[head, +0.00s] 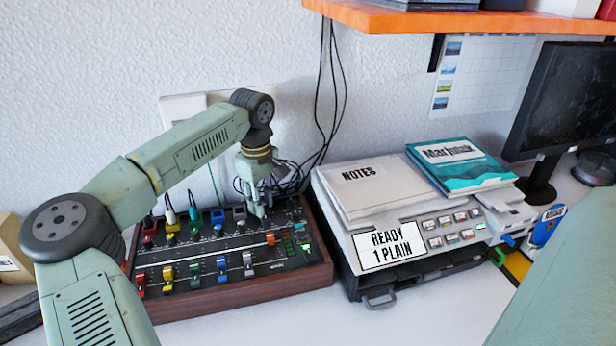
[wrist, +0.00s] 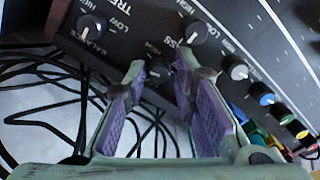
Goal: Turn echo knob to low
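The audio mixer (head: 285,280) has a black panel in a brown wooden case. My gripper (head: 258,207) points down over its back right part in the head view. In the wrist view my gripper (wrist: 158,72) is open, with purple-padded fingers apart. A small dark knob (wrist: 158,70) with a white pointer shows between the fingertips; I cannot tell whether they touch it. Its label is partly hidden; "HIGH" shows near it. A balance knob (wrist: 92,26) is to the left and another knob (wrist: 195,32) is above right. No echo label is readable.
Several black cables (wrist: 45,95) run behind the mixer. A colour-capped knob row (wrist: 262,95) lies right in the wrist view. A printer (head: 400,225) with notes and a book stands right of the mixer. An orange shelf (head: 460,22) hangs above it.

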